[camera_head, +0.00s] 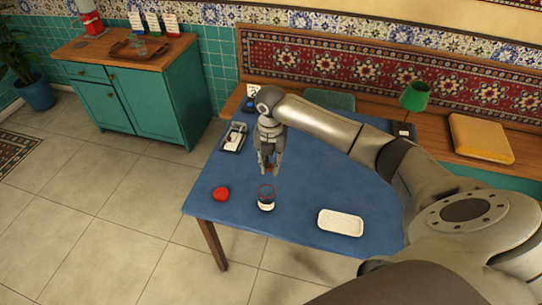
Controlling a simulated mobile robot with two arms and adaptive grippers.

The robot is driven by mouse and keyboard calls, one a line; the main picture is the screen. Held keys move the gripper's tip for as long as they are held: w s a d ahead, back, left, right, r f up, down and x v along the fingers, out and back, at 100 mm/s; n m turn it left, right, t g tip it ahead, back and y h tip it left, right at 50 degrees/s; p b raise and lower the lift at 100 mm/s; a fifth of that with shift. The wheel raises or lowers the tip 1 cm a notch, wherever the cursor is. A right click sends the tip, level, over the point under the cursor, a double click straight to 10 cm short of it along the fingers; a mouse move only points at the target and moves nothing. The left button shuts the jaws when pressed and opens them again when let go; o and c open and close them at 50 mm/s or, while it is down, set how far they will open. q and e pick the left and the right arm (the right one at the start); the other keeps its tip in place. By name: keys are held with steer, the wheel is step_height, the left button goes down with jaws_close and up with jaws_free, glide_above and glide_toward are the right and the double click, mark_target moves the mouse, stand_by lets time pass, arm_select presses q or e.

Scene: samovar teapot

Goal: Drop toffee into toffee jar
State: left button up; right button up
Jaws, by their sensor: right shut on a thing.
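My right gripper (268,169) points down over the blue table, just behind and above the jar. It is shut on a small brown piece, which looks like the toffee (269,168). The toffee jar (266,204) is a small clear jar with a dark lower part and a white label, standing upright with its mouth open. The toffee is apart from the jar. A round red lid (221,194) lies on the table to the left of the jar. My left gripper is not in view.
The blue table (310,190) also bears a white tray (341,222) on the right and a dark tray with pale items (234,137) at the left edge. A green lamp (414,95) and a cushion (480,138) are behind. A teal cabinet (150,95) stands far left.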

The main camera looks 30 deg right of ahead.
mark_target(271, 165)
steer(key=shift+f+b, duration=0.6)
steer(key=shift+f, duration=0.15)
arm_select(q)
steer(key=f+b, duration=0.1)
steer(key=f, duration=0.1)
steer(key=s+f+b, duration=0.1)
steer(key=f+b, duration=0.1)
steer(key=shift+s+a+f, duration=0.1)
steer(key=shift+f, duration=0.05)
arm_select(e)
step_height(271, 165, down, 5)
steer(key=shift+r, duration=0.2)
steer(key=o, duration=0.8)
steer(key=shift+c, duration=0.2)
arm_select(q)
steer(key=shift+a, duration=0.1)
arm_select(e)
steer(key=shift+r, duration=0.15)
step_height(271, 165, up, 12)
steer(key=shift+f, duration=0.1)
